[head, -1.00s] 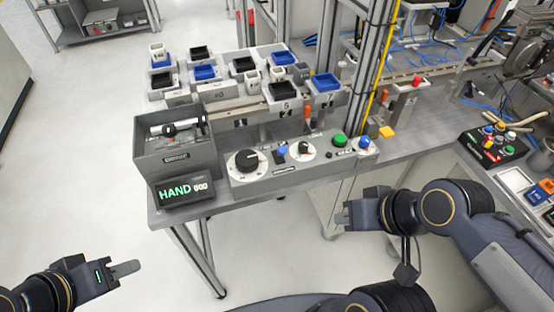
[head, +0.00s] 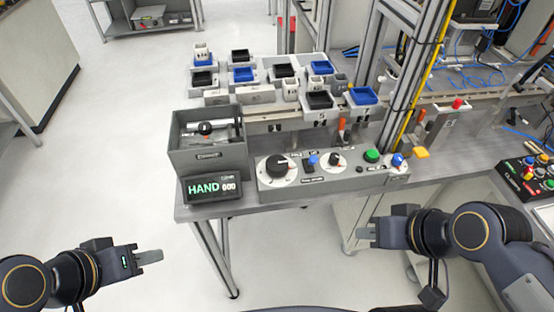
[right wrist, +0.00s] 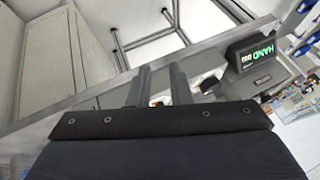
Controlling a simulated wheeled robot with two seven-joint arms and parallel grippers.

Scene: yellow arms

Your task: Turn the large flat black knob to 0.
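The large flat black knob (head: 279,166) sits on a white dial at the left end of a grey control panel (head: 330,181). Its scale marks are too small to read. A smaller black knob (head: 334,159) sits on a white dial to its right. My left gripper (head: 150,257) is low at the left, in front of the table and away from the knob; its finger gap is unclear. My right gripper (head: 368,233) is in front of and below the panel's right part, touching nothing. In the right wrist view its two fingers (right wrist: 160,85) stand apart and empty, partly hiding the panel.
A display (head: 212,188) reading HAND stands left of the panel, before a grey bin (head: 208,155). Blue, green and blue controls share the panel. Several small trays stand behind. A yellow cable and upright posts rise at the right. The floor before the table is clear.

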